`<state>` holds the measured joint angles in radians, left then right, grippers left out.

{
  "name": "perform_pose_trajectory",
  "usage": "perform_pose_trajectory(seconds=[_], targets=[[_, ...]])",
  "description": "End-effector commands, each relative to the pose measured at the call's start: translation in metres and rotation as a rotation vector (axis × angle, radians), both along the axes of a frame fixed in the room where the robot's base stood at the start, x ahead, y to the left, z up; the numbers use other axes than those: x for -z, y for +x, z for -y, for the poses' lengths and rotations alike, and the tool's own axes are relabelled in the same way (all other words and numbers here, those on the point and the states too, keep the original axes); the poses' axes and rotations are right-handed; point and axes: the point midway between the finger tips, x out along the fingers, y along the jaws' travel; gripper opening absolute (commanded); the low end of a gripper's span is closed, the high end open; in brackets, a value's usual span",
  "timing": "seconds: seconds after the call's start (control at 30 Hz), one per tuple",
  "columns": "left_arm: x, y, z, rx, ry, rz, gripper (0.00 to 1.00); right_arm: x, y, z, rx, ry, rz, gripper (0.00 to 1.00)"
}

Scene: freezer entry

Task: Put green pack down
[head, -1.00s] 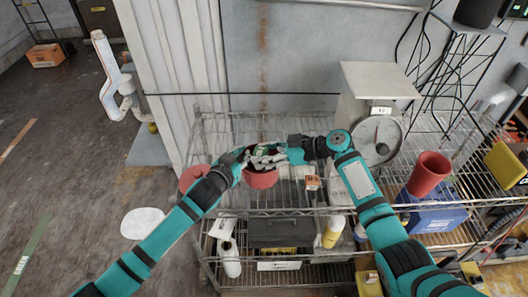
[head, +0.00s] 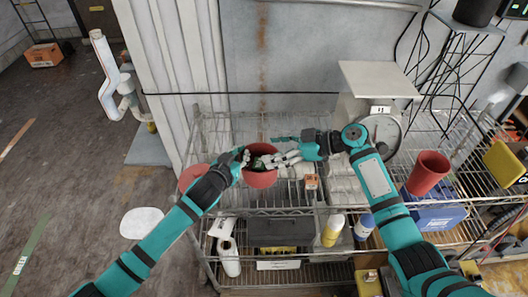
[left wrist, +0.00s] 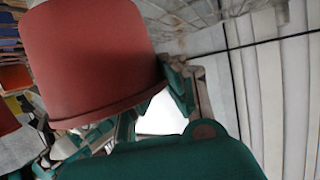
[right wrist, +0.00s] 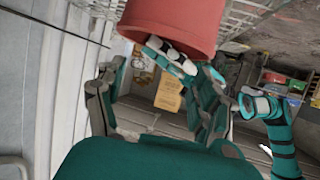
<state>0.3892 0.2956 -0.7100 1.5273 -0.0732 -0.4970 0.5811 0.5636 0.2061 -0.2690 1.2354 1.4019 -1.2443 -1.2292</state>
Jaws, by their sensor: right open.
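A red pot (head: 260,179) stands out above the wire shelf in the head view, with a dark green patch (head: 260,163) inside its mouth, which may be the green pack. Most of that is hidden by the rim and fingers. My left gripper (head: 245,160) is at the pot's left rim, with a finger over the edge, and appears closed on the wall. The pot fills much of the left wrist view (left wrist: 95,60). My right gripper (head: 276,150) is at the pot's right side with its fingers spread. In the right wrist view (right wrist: 155,80) nothing shows gripped between them.
A second red pot (head: 190,178) is behind my left gripper. A red cup (head: 428,172) stands at the right above a blue case (head: 438,217). A grey scale (head: 380,80) stands at the back. A yellow bottle (head: 333,230) is on the lower shelf.

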Motion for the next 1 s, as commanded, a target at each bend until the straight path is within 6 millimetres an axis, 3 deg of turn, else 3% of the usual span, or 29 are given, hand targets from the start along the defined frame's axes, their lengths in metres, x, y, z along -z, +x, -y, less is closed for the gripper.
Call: perform_pose_trajectory(seconds=[0.1,0.33,0.77,1.0], targets=[[0.001,0.0,0.0,-0.001,0.001,-0.002,0.0,-0.01,-0.006,0.027,0.003,-0.004,0.002,0.7],[0.001,0.0,0.0,0.0,0.0,-0.001,0.0,-0.026,-0.016,0.062,0.002,-0.002,-0.001,0.7],[0.0,0.0,0.0,0.0,0.0,-0.001,0.0,-0.031,-0.019,0.074,0.0,0.0,-0.001,0.7],[0.0,0.0,0.0,-0.001,0.001,-0.001,0.32,-0.031,-0.019,0.073,0.0,0.0,-0.001,0.7]])
